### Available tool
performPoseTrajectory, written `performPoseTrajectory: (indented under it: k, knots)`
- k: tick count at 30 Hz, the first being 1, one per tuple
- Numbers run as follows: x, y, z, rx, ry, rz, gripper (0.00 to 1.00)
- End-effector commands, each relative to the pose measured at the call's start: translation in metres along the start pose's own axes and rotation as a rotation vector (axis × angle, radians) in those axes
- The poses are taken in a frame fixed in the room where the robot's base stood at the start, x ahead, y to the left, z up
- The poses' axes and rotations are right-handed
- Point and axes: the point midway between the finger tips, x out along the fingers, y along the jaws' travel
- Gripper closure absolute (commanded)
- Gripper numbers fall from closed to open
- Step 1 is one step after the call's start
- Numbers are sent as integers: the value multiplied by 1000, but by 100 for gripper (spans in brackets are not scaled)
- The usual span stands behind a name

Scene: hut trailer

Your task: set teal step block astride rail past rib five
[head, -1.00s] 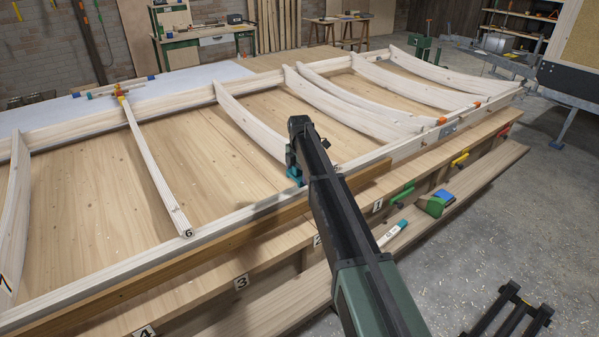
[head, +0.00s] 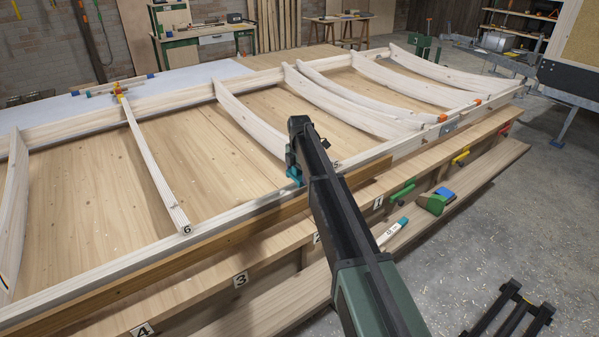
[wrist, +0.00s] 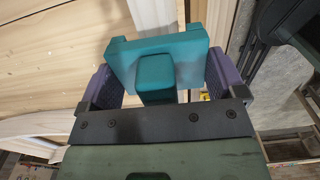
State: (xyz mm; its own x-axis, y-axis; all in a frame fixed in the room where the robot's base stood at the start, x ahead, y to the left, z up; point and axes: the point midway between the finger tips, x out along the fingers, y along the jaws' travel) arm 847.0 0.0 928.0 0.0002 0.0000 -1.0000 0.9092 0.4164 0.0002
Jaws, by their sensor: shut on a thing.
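The teal step block (wrist: 163,62) is held between the purple finger pads of my gripper (wrist: 165,75) in the wrist view. It has a broad flat body with a smaller raised part facing the camera. In the head view only a little of the teal block (head: 294,174) shows beside my arm, close above the inner side of the front rail (head: 222,213). My gripper (head: 291,163) is mostly hidden there behind my own arm. I cannot tell whether the block touches the rail. Rib five (head: 248,122) curves down toward the rail, with its number partly visible right of my arm.
Rib six (head: 157,167) lies to the left, with open panel between it and rib five. More curved ribs (head: 350,100) stand to the right. Coloured clamps (head: 461,158) line the bench front. A green and blue block (head: 437,202) and a marker-like item (head: 392,231) lie on the lower shelf.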

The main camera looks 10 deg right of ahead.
Motion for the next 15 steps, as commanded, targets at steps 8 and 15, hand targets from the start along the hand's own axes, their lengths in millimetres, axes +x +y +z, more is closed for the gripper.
performPoseTrajectory:
  k: [8,15]
  knots:
    - [-1,0,0,0,0,0,53]
    - [4,0,0,0,0,0,53]
